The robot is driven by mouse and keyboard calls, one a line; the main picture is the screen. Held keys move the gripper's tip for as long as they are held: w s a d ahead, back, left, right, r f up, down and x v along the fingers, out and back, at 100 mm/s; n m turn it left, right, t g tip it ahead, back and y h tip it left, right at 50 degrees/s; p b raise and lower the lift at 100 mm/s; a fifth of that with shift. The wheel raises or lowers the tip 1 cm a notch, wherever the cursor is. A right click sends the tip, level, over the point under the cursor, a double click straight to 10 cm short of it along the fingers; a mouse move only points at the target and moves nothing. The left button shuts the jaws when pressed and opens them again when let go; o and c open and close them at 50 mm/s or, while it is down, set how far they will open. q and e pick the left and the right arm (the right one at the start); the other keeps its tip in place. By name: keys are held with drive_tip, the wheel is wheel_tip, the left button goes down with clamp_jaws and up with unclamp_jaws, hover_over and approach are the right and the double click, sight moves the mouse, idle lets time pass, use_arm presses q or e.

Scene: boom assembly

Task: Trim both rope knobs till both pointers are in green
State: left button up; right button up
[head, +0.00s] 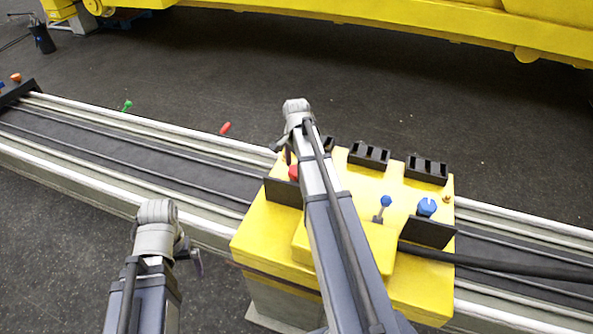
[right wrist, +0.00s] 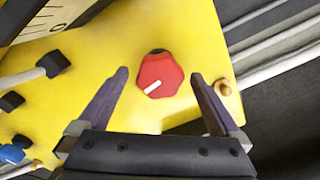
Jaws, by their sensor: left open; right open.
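The red knob (right wrist: 160,76) with a white line sits on the yellow housing (right wrist: 205,35). My right gripper (right wrist: 160,75) is open, with one finger on each side of the red knob, apart from it. In the head view the red knob (head: 293,172) is partly hidden by my right arm. The blue knob (head: 427,207) sits at the right end of the yellow housing (head: 345,270). A white scale with tick marks (right wrist: 58,18) shows in part in the right wrist view; its pointer reading cannot be told. My left gripper (head: 190,258) is open and empty, left of the housing.
A small blue-topped lever (head: 384,205) stands between the knobs. Black slotted blocks (head: 369,156) line the back of the housing. A black cable (head: 500,263) runs off right. Rails (head: 110,150) pass on both sides. A large yellow boom (head: 400,20) lies behind.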

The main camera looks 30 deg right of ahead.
drive_tip(key=c, duration=1.3)
drive_tip(key=shift+n, duration=0.4)
drive_tip(key=n, duration=0.7)
drive_tip(key=shift+n, duration=0.3)
drive_tip(key=n, duration=0.3)
drive_tip(key=shift+n, duration=2.1)
